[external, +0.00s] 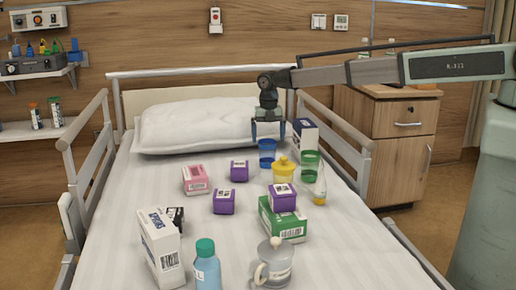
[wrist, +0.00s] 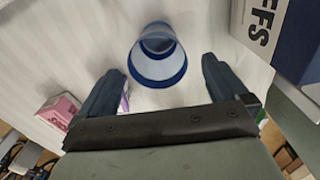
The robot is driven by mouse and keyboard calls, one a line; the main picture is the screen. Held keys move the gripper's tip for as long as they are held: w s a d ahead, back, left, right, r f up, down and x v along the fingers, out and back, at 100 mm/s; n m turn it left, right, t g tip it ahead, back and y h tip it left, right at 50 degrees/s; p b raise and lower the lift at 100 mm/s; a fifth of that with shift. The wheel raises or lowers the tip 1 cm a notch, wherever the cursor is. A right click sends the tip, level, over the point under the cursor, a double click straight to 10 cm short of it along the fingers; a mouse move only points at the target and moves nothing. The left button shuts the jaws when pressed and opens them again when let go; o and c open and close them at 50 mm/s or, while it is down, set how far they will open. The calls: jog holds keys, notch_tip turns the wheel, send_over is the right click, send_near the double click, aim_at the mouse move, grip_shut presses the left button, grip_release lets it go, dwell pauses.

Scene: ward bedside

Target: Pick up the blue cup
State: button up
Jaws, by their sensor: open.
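The blue cup (external: 267,158) stands upright on the bed, toward the pillow end, and looks translucent. In the wrist view the blue cup (wrist: 158,62) lies ahead of the gap between the fingers, seen from above at an angle. My gripper (external: 268,140) is right above or just behind the cup in the external view. In the wrist view my gripper (wrist: 162,85) is open and empty, one finger to each side below the cup. I cannot tell the exact height between fingertips and cup rim.
Close to the cup are a yellow-lidded container (external: 284,170), a green cup (external: 310,163), a white-and-blue box (external: 305,137) and a purple box (external: 239,171). A pink box (external: 196,180) is further left. The bed rail (external: 335,145) runs along the right.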

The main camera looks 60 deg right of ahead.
aim_at(268, 149)
jog(key=shift+w+f, duration=0.15)
jog(key=shift+f, duration=2.85)
jog(key=c, duration=1.1)
